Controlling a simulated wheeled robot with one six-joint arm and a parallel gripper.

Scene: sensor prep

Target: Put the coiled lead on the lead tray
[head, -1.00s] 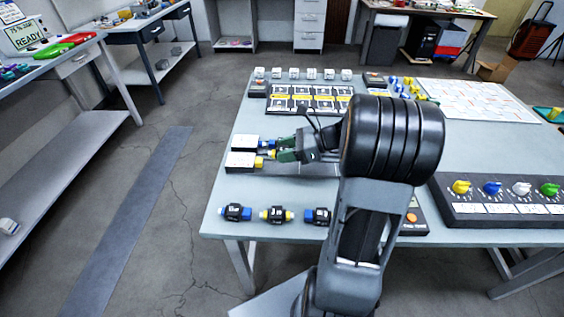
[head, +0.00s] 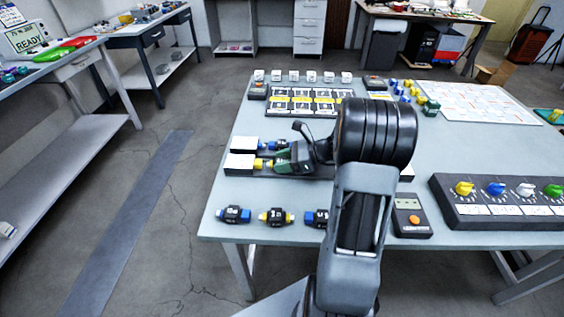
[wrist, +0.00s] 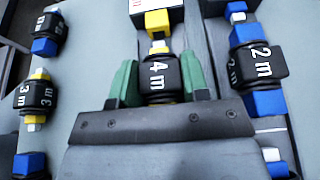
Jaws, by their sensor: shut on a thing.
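My gripper (wrist: 158,85) has green fingers, one on each side of a black coiled lead (wrist: 158,77) marked "4 m" with yellow plugs. It is shut on that lead. In the head view my gripper (head: 286,159) is low over the table's left side, and mostly hides the held lead. A yellow end faces the yellow socket of a white block (head: 240,164); I cannot tell whether they touch. A "2 m" lead with blue ends (wrist: 258,65) lies beside it. I cannot tell for sure which object is the lead tray.
More coiled leads lie along the front edge: a blue-ended one (head: 235,214), a yellow-ended one (head: 277,216) and another blue-ended one (head: 317,217). A dark rack with labelled cells (head: 270,110) is behind. A handheld box with an orange button (head: 411,231) and a knob panel (head: 450,211) are right.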

